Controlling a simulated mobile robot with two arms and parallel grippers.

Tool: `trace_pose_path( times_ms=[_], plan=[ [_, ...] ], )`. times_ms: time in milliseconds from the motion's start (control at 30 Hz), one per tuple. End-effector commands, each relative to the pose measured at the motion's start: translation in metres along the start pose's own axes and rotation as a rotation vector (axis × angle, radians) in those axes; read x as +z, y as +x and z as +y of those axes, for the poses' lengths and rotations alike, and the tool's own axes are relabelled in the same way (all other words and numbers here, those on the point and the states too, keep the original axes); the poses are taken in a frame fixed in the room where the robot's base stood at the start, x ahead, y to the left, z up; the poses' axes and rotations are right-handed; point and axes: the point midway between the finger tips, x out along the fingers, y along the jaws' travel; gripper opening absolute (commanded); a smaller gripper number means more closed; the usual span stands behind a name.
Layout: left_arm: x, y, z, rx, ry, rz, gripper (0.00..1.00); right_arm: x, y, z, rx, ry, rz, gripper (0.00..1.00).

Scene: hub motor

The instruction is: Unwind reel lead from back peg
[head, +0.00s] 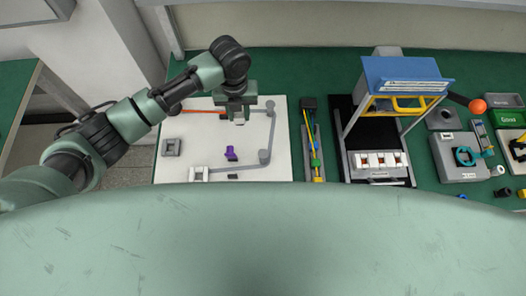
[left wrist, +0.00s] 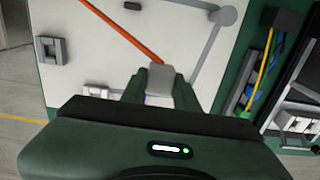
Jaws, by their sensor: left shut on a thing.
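My left gripper (head: 238,120) is over the white board (head: 200,140), shut on a grey end piece (left wrist: 160,78) that shows between its fingers in the left wrist view. The orange lead (head: 205,112) runs straight from the left to this gripper; it also shows in the left wrist view (left wrist: 122,30). The grey back peg (head: 270,104) stands at the board's far right, right of the gripper, and no orange shows around it. A second grey peg (head: 264,156) stands nearer. The reel is not clearly seen. My right gripper is out of view.
A purple clip (head: 231,154) and a grey square block (head: 172,147) sit on the board. A grey tray with coloured wires (head: 315,150) lies to its right. Beyond is a blue-topped stand (head: 405,72), then grey fixtures (head: 460,158).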

Motion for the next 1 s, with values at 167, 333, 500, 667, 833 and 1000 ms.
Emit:
trace_pose_path(
  times_ms=[167, 333, 500, 667, 833, 1000],
  plan=[
    [-0.004, 0.000, 0.025, 0.001, -0.001, -0.001, 0.00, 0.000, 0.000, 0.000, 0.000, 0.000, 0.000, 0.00],
    [-0.007, 0.000, 0.047, 0.002, 0.000, -0.001, 0.00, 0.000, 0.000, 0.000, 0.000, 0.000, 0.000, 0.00],
    [-0.011, 0.000, 0.068, 0.001, -0.001, 0.000, 0.00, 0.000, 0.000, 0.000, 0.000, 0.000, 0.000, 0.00],
    [-0.014, 0.000, 0.089, 0.002, -0.001, 0.000, 0.00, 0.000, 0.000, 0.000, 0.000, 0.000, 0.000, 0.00],
    [-0.017, 0.000, 0.111, 0.002, -0.002, 0.000, 0.00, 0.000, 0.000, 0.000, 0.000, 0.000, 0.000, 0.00],
    [-0.021, 0.000, 0.133, 0.002, -0.002, 0.000, 0.00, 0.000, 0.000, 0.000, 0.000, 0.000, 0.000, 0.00]
  ],
)
